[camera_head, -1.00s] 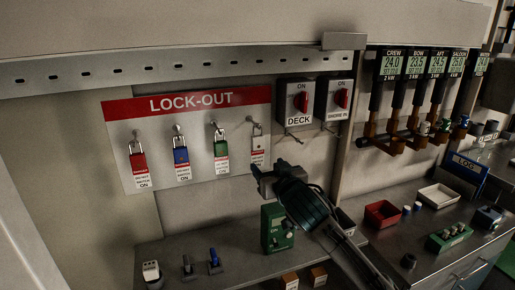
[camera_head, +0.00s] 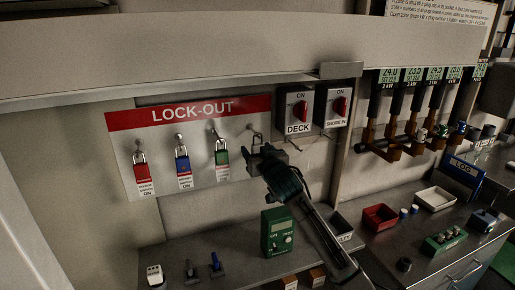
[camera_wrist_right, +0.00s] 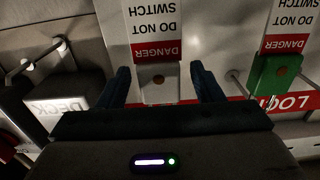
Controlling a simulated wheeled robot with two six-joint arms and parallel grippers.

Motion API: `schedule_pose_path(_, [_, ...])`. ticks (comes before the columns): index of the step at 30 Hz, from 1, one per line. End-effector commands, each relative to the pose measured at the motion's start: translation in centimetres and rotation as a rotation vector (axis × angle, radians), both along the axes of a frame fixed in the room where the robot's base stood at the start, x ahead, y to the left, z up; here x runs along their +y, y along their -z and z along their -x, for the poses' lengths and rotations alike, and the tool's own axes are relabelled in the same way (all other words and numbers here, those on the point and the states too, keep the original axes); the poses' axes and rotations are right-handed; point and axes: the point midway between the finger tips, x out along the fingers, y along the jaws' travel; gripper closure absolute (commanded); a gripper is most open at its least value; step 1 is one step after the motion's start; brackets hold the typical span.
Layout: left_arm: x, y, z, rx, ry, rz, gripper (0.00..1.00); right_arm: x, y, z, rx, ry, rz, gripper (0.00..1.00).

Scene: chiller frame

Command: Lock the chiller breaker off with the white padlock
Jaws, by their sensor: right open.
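The white padlock hangs on the right-most peg of the lock-out board (camera_head: 205,122); in the head view its shackle (camera_head: 255,138) shows above my gripper, the rest is hidden. In the right wrist view its pale body (camera_wrist_right: 159,82) with a red and white danger tag (camera_wrist_right: 156,30) lies between my two fingers. My right gripper (camera_head: 258,160) is open, its fingers either side of the padlock, with gaps visible. Two breaker boxes, DECK (camera_head: 299,110) and another with a small label (camera_head: 337,105), have red handles at ON. No chiller label is readable. My left gripper is out of view.
Red (camera_head: 142,172), blue (camera_head: 182,165) and green (camera_head: 221,158) padlocks hang left of my gripper. Bare hooks stick out below the breaker boxes. A green tester (camera_head: 277,232) stands on the shelf below, beside my right arm.

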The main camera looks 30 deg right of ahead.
Motion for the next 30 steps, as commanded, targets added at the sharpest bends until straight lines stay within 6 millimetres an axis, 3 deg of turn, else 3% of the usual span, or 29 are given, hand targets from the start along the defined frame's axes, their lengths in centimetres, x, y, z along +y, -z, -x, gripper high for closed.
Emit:
schedule_pose_path(7, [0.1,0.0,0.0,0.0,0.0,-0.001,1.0,0.0,0.0,-0.2,-0.001,-0.001,0.0,0.4])
schedule_pose_path(15, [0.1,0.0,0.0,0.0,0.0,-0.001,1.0,0.0,0.0,-0.1,0.0,0.0,0.0,0.93])
schedule_pose_path(25, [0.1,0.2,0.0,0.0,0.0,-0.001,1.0,0.0,-0.2,-0.1,-0.002,0.0,-0.001,0.93])
schedule_pose_path(30, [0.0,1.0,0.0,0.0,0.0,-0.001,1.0,-0.1,-1.4,-0.2,-0.005,0.001,0.001,0.93])
